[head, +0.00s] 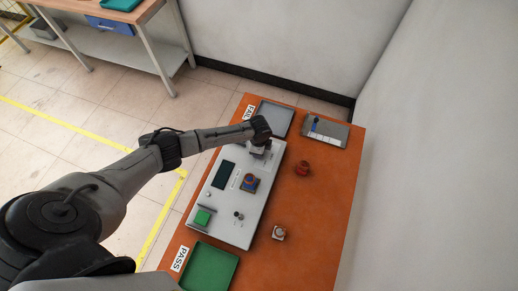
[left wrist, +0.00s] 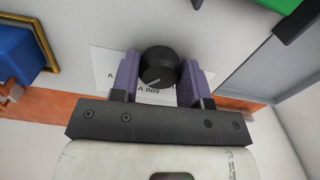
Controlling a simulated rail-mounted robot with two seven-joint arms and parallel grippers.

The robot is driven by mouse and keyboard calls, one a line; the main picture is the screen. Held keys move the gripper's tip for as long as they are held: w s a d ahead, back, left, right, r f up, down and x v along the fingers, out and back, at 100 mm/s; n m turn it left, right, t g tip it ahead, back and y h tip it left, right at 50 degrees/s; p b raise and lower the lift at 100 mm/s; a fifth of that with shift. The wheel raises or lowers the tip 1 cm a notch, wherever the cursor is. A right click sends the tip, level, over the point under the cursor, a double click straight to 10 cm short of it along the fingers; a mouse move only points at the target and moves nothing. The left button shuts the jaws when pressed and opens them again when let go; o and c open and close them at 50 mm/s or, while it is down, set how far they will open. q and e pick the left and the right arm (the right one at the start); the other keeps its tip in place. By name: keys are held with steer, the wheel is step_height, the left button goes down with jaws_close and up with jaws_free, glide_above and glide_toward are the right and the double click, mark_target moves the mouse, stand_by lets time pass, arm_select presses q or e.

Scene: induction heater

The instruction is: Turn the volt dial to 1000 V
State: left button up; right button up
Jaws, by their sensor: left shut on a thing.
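The volt dial (left wrist: 158,66) is a round black knob with a short white pointer line on its face. It sits on the light panel with a printed label around it, on which "500 V" reads upside down just below the dial. My left gripper (left wrist: 160,76) has its two purple-padded fingers on either side of the dial, shut on it. In the head view my left gripper (head: 259,150) is at the far end of the white control panel (head: 232,232), and the dial is hidden there by the gripper and wrist. My right gripper is in neither view.
The panel carries a dark display (head: 223,175), a blue-and-red button (head: 250,183) and a green block (head: 202,218). A grey FAIL tray (head: 289,106) and green PASS tray (head: 232,258) flank it.

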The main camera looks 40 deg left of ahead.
arm_select(q)
steer(key=shift+m, duration=0.6)
steer(key=o, duration=0.9)
steer(key=shift+o, duration=0.2)
step_height(320, 180, up, 14)
steer(key=shift+p, duration=0.4)
steer(key=shift+f, duration=0.1)
